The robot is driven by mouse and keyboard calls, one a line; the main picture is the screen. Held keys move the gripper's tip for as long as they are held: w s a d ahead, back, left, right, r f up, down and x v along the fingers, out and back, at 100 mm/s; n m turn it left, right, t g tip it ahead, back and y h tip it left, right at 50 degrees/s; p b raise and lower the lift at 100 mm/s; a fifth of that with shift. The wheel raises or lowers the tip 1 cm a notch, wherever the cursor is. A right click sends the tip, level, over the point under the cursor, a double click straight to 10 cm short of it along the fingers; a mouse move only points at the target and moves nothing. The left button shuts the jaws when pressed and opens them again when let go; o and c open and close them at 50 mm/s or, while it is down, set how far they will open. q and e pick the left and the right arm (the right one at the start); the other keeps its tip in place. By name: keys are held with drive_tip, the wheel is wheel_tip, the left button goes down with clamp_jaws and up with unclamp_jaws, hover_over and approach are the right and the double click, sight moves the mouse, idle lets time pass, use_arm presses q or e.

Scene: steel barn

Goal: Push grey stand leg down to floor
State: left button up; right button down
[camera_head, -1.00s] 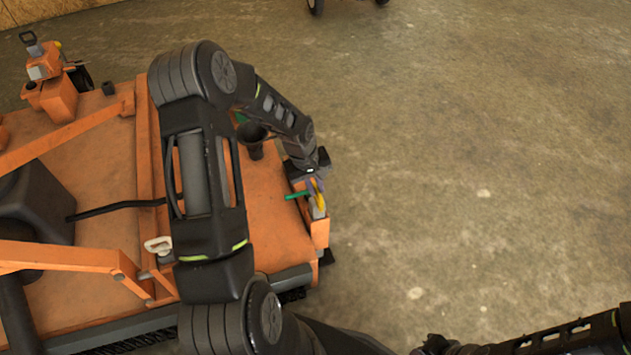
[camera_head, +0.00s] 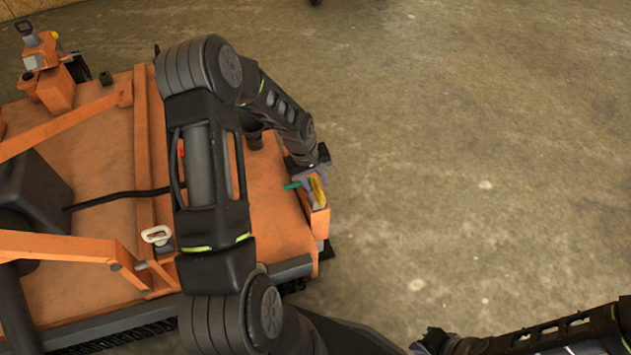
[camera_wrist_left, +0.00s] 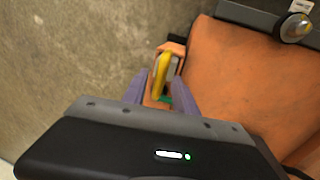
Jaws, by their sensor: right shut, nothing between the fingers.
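My left gripper (camera_head: 312,181) is at the orange corner bracket (camera_head: 319,222) of the orange machine. In the left wrist view its two purple-grey fingers (camera_wrist_left: 160,98) are apart, with a yellow lever (camera_wrist_left: 161,76) and a green pin (camera_wrist_left: 165,101) seen in the gap. I cannot tell whether the fingers touch them. A small grey piece (camera_wrist_left: 174,69) beside the yellow lever may be the stand leg; most of it is hidden, and its distance from the floor does not show. My right gripper (camera_head: 432,342) is shut and empty at the bottom edge, partly cut off.
My left arm covers part of the deck. Bare concrete floor (camera_head: 480,150) lies open to the right.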

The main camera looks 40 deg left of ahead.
use_arm(q)
wheel_tip(320, 180, up, 8)
drive_tip(key=s+p, duration=0.1)
drive_tip(key=shift+s+a+f+p, duration=0.15)
drive_tip(key=shift+a+f+p, duration=0.05)
drive_tip(key=shift+a+p, duration=0.2)
idle(0.4)
